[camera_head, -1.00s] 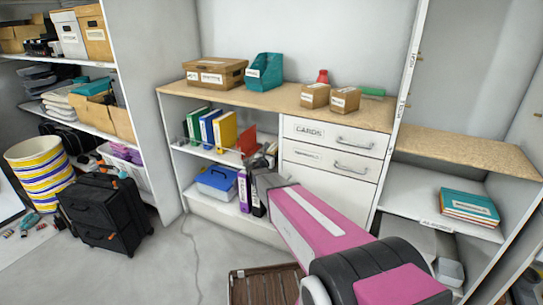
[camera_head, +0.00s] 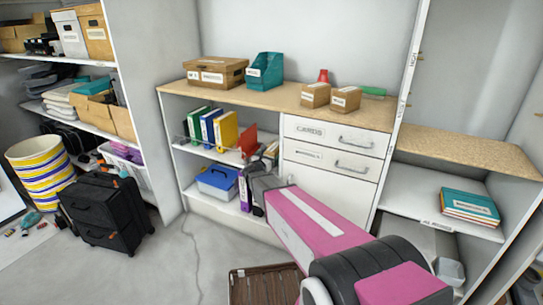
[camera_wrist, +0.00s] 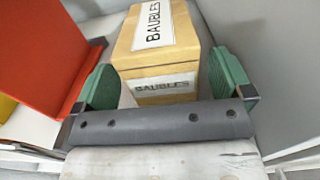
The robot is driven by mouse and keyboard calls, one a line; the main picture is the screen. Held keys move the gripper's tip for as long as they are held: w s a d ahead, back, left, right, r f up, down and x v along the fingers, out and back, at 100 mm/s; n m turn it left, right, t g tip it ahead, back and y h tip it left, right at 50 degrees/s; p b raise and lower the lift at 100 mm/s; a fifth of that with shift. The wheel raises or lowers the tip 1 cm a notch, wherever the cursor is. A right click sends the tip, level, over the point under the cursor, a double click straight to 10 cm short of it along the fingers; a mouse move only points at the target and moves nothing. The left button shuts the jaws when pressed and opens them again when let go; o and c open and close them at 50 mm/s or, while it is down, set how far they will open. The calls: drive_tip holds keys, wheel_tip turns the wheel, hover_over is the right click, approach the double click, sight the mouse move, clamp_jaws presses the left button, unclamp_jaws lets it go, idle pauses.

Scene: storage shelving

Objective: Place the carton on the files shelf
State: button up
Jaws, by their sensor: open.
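The carton (camera_wrist: 158,50), a tan box with BAUBLES labels, sits between my gripper's two green finger pads in the wrist view. My gripper (camera_wrist: 172,82) is open around the carton's near end. In the head view my gripper (camera_head: 257,170) reaches to the right end of the files shelf (camera_head: 205,152). A tan bit of the carton (camera_head: 271,149) shows there beyond it. A red file (camera_wrist: 45,50) stands to the left of the carton in the wrist view. The carton's underside is hidden.
Green, blue and yellow files (camera_head: 225,131) stand on the same shelf. A blue box (camera_head: 216,181) and a purple file are on the shelf below. Two small cartons (camera_head: 330,97) stand on the worktop. Drawers (camera_head: 335,145) are just right of the opening.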

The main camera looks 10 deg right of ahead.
drive_tip(key=v, duration=0.8)
drive_tip(key=shift+s, duration=0.15)
